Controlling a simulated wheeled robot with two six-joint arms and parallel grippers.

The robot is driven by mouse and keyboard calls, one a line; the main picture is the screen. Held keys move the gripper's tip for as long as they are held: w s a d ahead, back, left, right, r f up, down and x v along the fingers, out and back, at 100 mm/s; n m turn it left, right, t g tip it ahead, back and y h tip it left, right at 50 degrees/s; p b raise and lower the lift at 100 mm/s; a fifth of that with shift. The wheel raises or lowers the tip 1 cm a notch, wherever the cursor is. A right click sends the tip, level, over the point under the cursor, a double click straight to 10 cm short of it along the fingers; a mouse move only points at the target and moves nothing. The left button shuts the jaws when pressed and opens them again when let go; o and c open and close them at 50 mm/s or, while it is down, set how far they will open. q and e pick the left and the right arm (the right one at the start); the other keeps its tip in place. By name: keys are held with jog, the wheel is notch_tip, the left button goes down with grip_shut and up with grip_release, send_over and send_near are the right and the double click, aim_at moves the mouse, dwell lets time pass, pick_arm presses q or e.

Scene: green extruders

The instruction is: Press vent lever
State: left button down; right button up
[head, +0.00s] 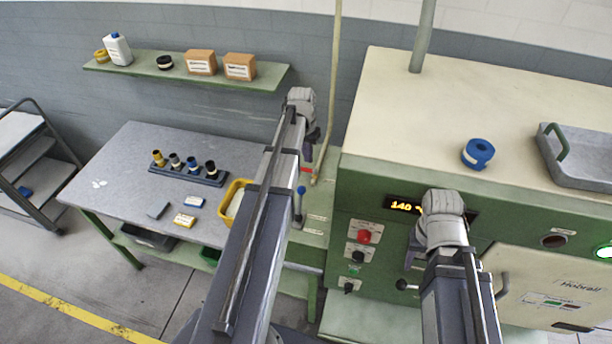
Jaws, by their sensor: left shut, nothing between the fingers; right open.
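A lever with a blue knob (299,192) stands upright on the green ledge left of the extruder cabinet, beside my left forearm. A small red part (306,170) shows behind it near the pale pipe. No label tells me which is the vent lever. My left gripper (314,142) is above and behind the blue knob, apart from it; it is shut and empty, partly hidden by its own wrist. My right gripper (411,262) is open in front of the green extruder panel (375,200), close to a black-knobbed part (403,284); contact cannot be told.
The panel has a red button (364,237), black knobs and a lit display (404,206). A grey table (120,165) at left holds small bottles, boxes and a yellow bin (233,190). A blue roll (478,153) and grey tray (585,170) sit on the cabinet top.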

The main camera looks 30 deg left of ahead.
aim_at(300, 203)
pick_arm(q)
notch_tip(300, 203, down, 10)
jog(key=b, duration=1)
jog(key=s, duration=0.2)
jog(key=s+r+p, duration=0.1)
jog(key=shift+d, duration=0.35)
